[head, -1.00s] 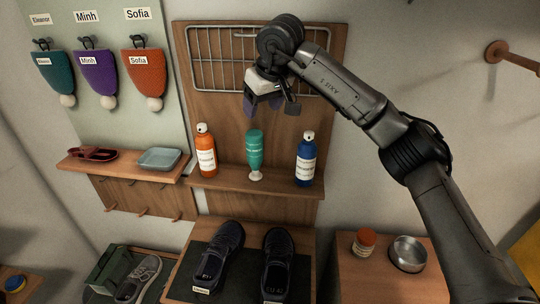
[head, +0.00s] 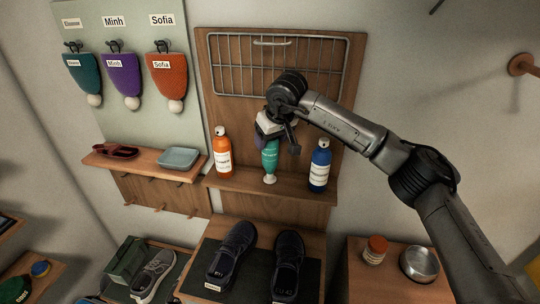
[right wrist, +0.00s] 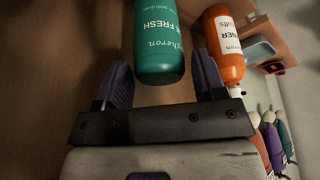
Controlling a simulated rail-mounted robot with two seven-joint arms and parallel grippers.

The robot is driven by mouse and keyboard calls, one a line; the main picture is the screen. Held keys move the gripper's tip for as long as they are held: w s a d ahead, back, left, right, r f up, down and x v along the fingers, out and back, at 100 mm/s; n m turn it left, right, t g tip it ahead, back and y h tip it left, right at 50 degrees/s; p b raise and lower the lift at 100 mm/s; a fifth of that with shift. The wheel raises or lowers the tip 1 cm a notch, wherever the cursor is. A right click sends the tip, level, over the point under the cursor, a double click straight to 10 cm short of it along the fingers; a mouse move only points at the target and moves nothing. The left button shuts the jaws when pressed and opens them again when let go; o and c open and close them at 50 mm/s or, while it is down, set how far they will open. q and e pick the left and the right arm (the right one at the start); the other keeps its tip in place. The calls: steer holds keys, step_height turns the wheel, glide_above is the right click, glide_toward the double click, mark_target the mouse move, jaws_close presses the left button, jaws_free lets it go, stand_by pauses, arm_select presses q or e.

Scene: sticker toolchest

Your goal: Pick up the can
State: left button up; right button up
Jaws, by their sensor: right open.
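The green can (head: 270,160) with a white end at its base stands on the wooden shelf, between an orange bottle and a blue bottle. Its lettering, partly reading "FRESH", shows in the right wrist view (right wrist: 158,45). My right gripper (head: 276,142) is at the can's upper part in the head view and hides its top. In the right wrist view its fingers (right wrist: 162,78) are apart, with the can's end ahead of the gap between them. I cannot tell whether they touch it. My left gripper is not in view.
The orange bottle (head: 223,155) stands close on the left and the blue bottle (head: 319,165) on the right of the shelf (head: 245,183). A wire rack (head: 340,65) is above. Dark shoes (head: 232,250) are below. A jar (head: 375,250) and metal bowl (head: 419,264) stand lower right.

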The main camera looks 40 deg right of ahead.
steer(key=shift+p+x, duration=0.35)
steer(key=shift+x, duration=1.3)
